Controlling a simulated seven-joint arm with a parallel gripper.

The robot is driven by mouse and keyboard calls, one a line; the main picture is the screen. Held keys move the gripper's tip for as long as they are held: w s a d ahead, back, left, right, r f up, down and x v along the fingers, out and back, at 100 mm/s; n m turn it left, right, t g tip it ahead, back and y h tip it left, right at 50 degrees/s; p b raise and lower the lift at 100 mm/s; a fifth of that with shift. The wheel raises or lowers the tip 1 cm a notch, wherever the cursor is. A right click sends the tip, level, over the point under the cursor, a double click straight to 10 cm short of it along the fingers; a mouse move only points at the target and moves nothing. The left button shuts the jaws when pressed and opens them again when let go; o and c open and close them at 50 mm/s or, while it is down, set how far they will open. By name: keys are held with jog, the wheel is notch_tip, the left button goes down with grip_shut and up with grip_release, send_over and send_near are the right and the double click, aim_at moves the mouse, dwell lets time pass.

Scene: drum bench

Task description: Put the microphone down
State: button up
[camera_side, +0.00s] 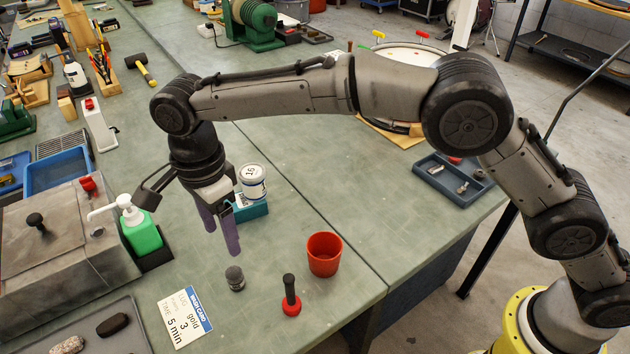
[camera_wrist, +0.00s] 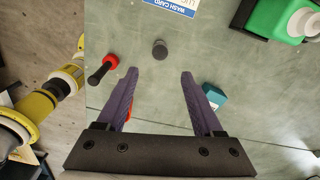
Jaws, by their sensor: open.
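A small dark grey cylinder (camera_side: 235,278), which looks like the microphone, stands upright on the green bench. It also shows in the wrist view (camera_wrist: 160,49), just beyond the fingertips and roughly centred between them. My gripper (camera_side: 220,238) is open, with its two purple fingers pointing down, above the bench and behind the cylinder in the side view. In the wrist view nothing is between the fingers of my gripper (camera_wrist: 160,76). The cylinder is apart from both fingers.
A black-handled tool with a red base (camera_side: 291,300) and a red cup (camera_side: 324,254) stand to the right. A white wash card (camera_side: 185,317) lies front left. A green pump bottle (camera_side: 140,232) stands left; a teal block with a white jar (camera_side: 252,181) sits behind my gripper.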

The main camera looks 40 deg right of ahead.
jog(key=s+d+r+n+t, duration=0.1)
jog(key=s+d+r+n, duration=0.1)
jog(key=d+r, duration=0.45)
jog(key=s+d+r+n+t+y, duration=0.1)
jog(key=s+d+r+n, duration=0.15)
jog(key=d, duration=0.65)
jog(key=s+d+r+n, duration=0.1)
jog(key=d+r+n, duration=0.2)
jog(key=d+r, duration=0.35)
jog(key=s+d+f+n+t, duration=0.1)
jog(key=s+d+f+n, duration=0.2)
jog(key=s+d, duration=0.5)
jog(key=s+d+f+n+t+h, duration=0.1)
jog(key=s+d+f+n, duration=0.3)
jog(key=s+d, duration=0.4)
jog(key=s+n+t, duration=0.1)
jog(key=s, duration=0.3)
jog(key=shift+d+t, duration=0.25)
jog(key=shift+t, duration=0.05)
